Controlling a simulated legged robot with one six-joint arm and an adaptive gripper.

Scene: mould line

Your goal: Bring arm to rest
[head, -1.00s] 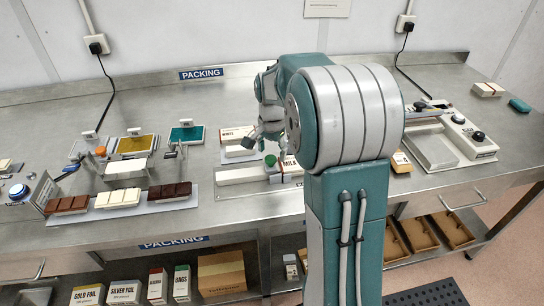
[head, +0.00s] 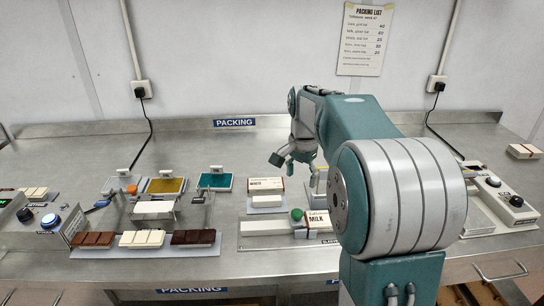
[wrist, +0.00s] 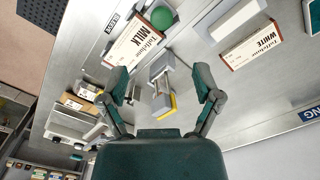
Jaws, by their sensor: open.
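My gripper (head: 292,158) is open, with nothing seen between its fingers. In the head view it hangs above the steel bench (head: 70,155), near the WHITE carton (head: 266,184) and beyond the MILK carton (head: 318,222). In the wrist view my gripper (wrist: 161,82) has its two fingers spread wide. A small grey device with a yellow edge (wrist: 161,84) shows between them in that picture, lower down on the bench. The MILK carton (wrist: 134,42) lies past the left finger and the WHITE carton (wrist: 251,45) past the right one. My upper arm covers part of the bench's right side.
A rack with brown, white and dark chocolate bars (head: 142,239) stands at the left front. Gold (head: 165,186) and teal (head: 215,181) foil pads lie behind it. A scale-like unit (head: 492,203) stands at the right. The bench's back strip is mostly clear.

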